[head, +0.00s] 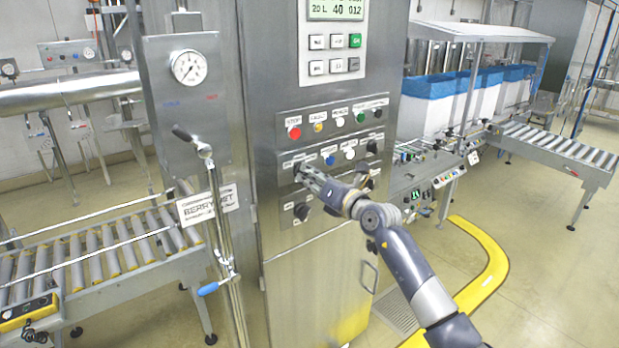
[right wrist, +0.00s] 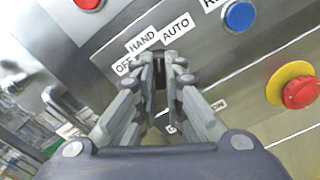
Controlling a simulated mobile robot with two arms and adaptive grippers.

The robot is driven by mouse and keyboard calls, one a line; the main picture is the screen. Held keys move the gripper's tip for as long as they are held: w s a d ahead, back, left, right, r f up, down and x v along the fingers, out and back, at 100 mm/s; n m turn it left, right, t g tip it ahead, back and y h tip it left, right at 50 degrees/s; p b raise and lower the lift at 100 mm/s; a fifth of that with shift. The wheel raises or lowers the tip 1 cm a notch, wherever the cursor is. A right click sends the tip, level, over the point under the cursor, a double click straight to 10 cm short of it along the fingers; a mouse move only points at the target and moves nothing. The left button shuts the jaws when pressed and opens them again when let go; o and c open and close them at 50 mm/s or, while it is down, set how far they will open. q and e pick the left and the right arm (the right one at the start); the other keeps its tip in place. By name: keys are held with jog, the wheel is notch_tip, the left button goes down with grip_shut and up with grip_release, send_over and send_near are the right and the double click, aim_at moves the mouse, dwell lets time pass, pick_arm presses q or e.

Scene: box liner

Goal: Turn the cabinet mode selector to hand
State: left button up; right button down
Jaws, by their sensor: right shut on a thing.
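The cabinet mode selector (right wrist: 159,75) is a dark knob on the steel cabinet front, with labels OFF, HAND (right wrist: 142,40) and AUTO around its upper side in the right wrist view. My right gripper (head: 303,174) reaches the cabinet's middle panel in the head view. It is shut on the selector, with its two fingers on either side of the knob in the right wrist view (right wrist: 160,68). The fingers hide most of the knob, so I cannot tell which label it points to. My left gripper is not in view.
A blue button (right wrist: 239,15) and a red emergency stop (right wrist: 300,92) on yellow lie right of the selector. More dark knobs (head: 301,211) sit below. A gauge panel with a lever (head: 191,140) stands left of the cabinet (head: 310,270). Roller conveyors (head: 95,258) flank it.

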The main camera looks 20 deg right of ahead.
jog(key=shift+f+n+b, duration=0.1)
jog(key=shift+n+b, duration=0.75)
jog(key=shift+n, duration=2.05)
jog(key=c, duration=1.7)
grip_release()
jog(key=shift+s, duration=0.1)
